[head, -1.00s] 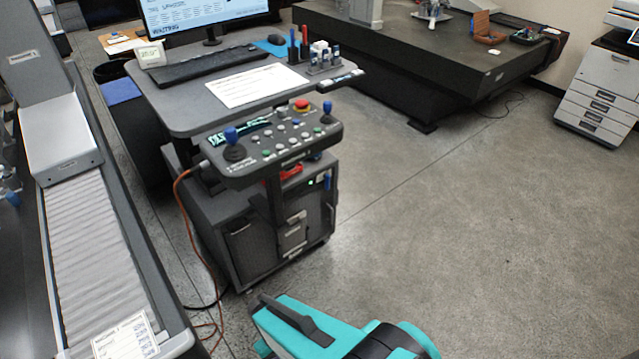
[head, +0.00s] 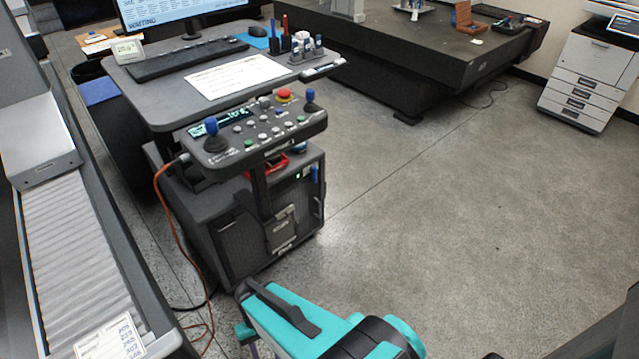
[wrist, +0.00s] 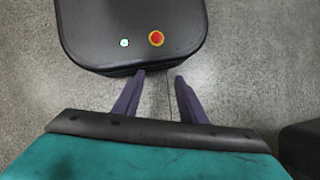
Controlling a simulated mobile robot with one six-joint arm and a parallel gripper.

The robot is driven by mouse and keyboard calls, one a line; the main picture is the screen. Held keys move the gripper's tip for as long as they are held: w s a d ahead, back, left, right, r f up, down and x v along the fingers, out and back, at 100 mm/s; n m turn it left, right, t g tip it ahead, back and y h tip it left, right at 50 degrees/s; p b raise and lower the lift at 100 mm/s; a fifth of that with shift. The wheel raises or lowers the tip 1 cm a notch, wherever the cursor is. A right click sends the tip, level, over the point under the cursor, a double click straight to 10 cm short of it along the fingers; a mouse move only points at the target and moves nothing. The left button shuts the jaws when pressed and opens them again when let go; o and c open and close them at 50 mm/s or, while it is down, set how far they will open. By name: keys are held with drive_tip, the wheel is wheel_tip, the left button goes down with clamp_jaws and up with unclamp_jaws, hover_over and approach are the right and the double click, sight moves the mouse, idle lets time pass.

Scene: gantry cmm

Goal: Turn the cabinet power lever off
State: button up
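The dark control cabinet (head: 232,247) stands under the desk, in the middle left of the head view. My gripper (wrist: 161,75) is open and empty in the wrist view, with two purple fingers apart over the floor. In the head view my teal arm is low, in front of the cabinet and apart from it.
A control panel (head: 250,140) with joysticks and a red button overhangs the cabinet. An orange cable (head: 165,215) hangs at its left. A ribbed bellows machine (head: 75,260) lines the left side. The floor (head: 430,220) to the right is clear. A dark table (head: 400,60) stands behind.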

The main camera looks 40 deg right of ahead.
drive_tip(key=w+d+f+m+t+y+b, duration=0.35)
drive_tip(key=w+d+m+b, duration=0.3)
drive_tip(key=w, duration=0.55)
drive_tip(key=w+d+f+m+t+y+b, duration=0.2)
drive_tip(key=w+d+m+t+b, duration=0.45)
drive_tip(key=w, duration=0.65)
drive_tip(key=m+t+h+b, duration=0.6)
drive_tip(key=m+t+b, duration=0.7)
drive_tip(key=m, duration=0.5)
approach(314, 175)
drive_tip(key=s+d+f, duration=0.1)
drive_tip(key=s+d, duration=0.1)
drive_tip(key=s, duration=0.4)
drive_tip(key=shift+w+d+f, duration=0.1)
drive_tip(key=shift+w+f, duration=0.05)
drive_tip(key=shift+w, duration=0.05)
drive_tip(key=w+a+b, duration=0.1)
drive_tip(key=w, duration=1.2)
drive_tip(key=shift+w+a+b, duration=0.3)
drive_tip(key=shift+w+a, duration=0.05)
drive_tip(key=shift+a, duration=0.05)
